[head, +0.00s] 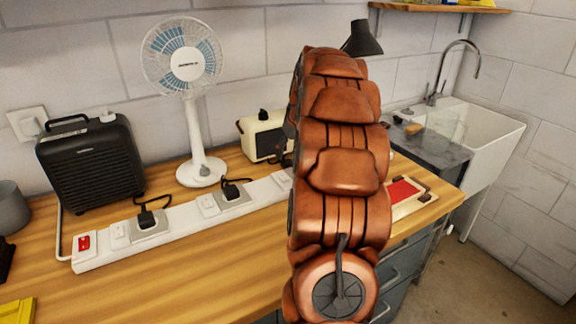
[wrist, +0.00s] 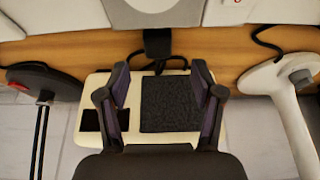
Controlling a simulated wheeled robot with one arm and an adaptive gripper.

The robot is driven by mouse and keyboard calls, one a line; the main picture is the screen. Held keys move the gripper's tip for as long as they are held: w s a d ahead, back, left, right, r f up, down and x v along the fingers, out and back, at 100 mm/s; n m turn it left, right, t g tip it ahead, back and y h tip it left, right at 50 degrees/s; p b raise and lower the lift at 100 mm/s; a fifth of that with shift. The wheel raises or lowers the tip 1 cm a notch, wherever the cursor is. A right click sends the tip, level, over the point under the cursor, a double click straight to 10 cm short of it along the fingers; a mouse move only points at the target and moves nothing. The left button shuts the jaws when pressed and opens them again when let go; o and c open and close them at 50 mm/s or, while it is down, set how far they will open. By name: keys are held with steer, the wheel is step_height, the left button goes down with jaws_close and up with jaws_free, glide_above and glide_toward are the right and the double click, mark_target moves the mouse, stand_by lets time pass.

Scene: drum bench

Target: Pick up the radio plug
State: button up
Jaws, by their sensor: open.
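The cream radio (head: 262,135) stands against the wall in the head view, its right part hidden by my arm. In the wrist view the radio (wrist: 178,103) fills the middle, with a dark grille. A black plug (wrist: 157,43) with a looped cord lies between it and the power strip (wrist: 78,14); I cannot tell how it sits in the socket. My gripper (wrist: 160,76) is open and empty, fingers apart over the radio, with the plug beyond the fingertips.
The white power strip (head: 180,222) runs along the bench with two other black plugs (head: 146,217) (head: 229,190). A white fan (head: 188,100) and a black heater (head: 90,165) stand behind it. A dark lamp base (wrist: 40,82) is left in the wrist view.

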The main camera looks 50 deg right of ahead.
mark_target(288, 162)
steer(key=shift+p+x, duration=0.6)
steer(key=shift+x, duration=2)
steer(key=shift+s, duration=0.2)
steer(key=shift+c, duration=0.4)
steer(key=c, duration=1.2)
